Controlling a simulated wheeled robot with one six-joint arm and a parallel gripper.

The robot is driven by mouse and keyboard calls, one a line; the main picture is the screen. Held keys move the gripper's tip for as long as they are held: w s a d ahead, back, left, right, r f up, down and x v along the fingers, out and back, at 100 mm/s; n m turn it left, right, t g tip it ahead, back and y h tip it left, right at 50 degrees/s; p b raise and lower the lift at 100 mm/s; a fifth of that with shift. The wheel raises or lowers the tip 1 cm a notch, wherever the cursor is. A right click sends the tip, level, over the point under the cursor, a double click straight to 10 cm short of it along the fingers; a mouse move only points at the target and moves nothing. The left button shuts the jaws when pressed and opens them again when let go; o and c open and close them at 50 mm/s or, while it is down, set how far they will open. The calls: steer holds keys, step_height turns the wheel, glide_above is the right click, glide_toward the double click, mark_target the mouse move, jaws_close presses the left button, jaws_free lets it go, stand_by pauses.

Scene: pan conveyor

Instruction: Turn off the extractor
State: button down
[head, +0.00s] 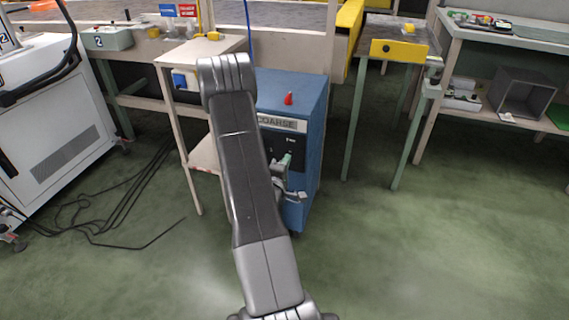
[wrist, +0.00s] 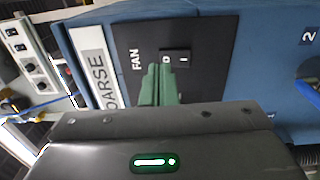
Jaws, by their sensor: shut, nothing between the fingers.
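The extractor is a blue cabinet (head: 312,110) labelled COARSE, standing beyond my arm in the head view. In the wrist view its blue face (wrist: 235,45) appears turned sideways, with a black panel (wrist: 215,75) marked FAN. A black rocker switch (wrist: 176,57) with O and I marks sits on that panel. I cannot tell which side is pressed. My gripper (wrist: 160,70) is shut and empty, its green fingertips just beside the switch; contact is unclear. In the head view my gripper (head: 286,160) is close to the panel, and my arm hides part of the cabinet front.
A red knob or lamp (head: 288,99) stands on the cabinet's top. A light table (head: 200,48) is left of it, and a bench with a yellow front (head: 398,50) is right. Black cables (head: 110,215) lie on the floor at left. The green floor at right is clear.

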steer(key=p+v, duration=0.2)
steer(key=v, duration=0.8)
steer(key=shift+s+a+r, duration=0.2)
steer(key=shift+s+r, duration=0.05)
steer(key=shift+r, duration=0.1)
steer(key=shift+w, duration=0.1)
